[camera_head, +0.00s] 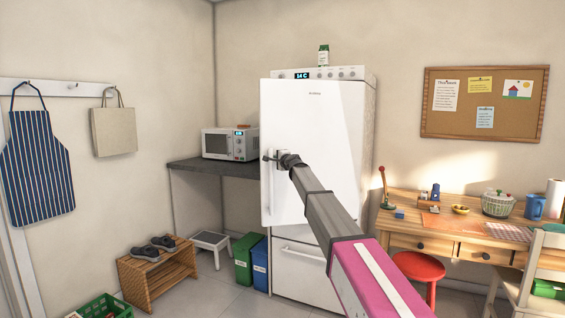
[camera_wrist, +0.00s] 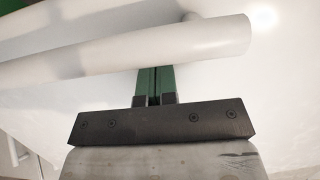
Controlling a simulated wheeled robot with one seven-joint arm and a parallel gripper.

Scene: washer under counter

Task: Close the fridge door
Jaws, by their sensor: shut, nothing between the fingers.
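The white fridge (camera_head: 335,130) stands at the back, centre. Its tall upper door (camera_head: 290,120) looks slightly ajar, with its left edge standing out past the body. The vertical white handle (camera_head: 267,190) is near that left edge. My gripper (camera_head: 267,158) is at the upper part of the handle, in front of the door. In the wrist view the handle bar (camera_wrist: 190,48) crosses over the shut green fingers of my gripper (camera_wrist: 155,75) and hides their tips. I cannot tell whether they touch the bar or the door. Nothing is held.
A lower drawer (camera_head: 297,268) is under the door. A green bin (camera_head: 246,258) and a blue bin (camera_head: 261,265) stand left of the fridge, below a counter with a microwave (camera_head: 230,144). A red stool (camera_head: 419,267) and wooden desk (camera_head: 455,227) are at the right.

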